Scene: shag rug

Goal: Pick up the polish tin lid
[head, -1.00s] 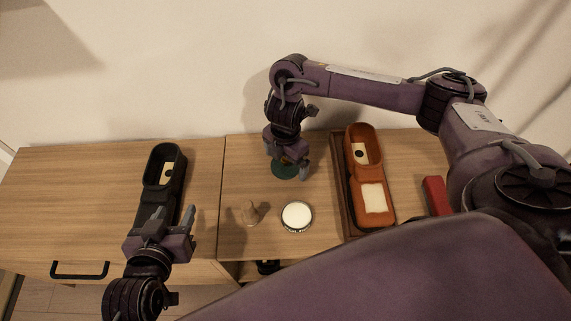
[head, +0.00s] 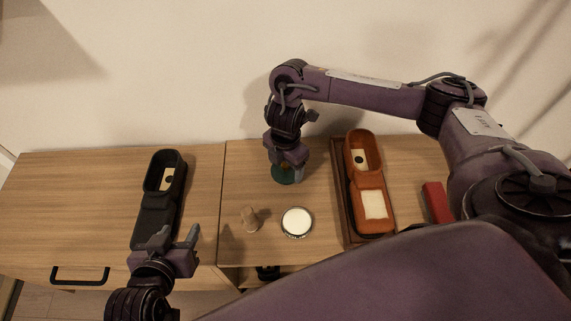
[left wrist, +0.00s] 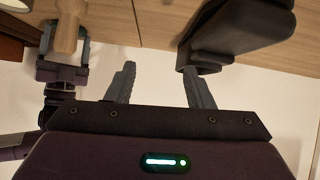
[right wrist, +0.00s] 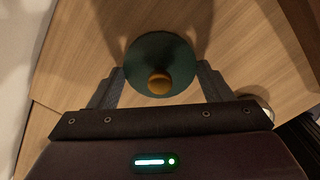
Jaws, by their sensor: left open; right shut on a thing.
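The polish tin lid is a dark green disc (head: 283,175) with a brass knob (right wrist: 159,83), on the wooden cabinet top against the wall side. My right gripper (head: 286,174) is over it, partly hiding it in the head view. In the right wrist view its fingers (right wrist: 160,88) are on either side of the green disc, shut on it. I cannot tell any gap below the lid. My left gripper (head: 180,235) is open and empty, in front of the black shoe (head: 159,200); its spread fingers also show in the left wrist view (left wrist: 160,85).
A round tin with a white top (head: 296,222) and a small wooden piece (head: 250,219) stand in front of the lid. To the right are a brown shoe (head: 371,205) on a dark tray (head: 346,215) and a red block (head: 437,203).

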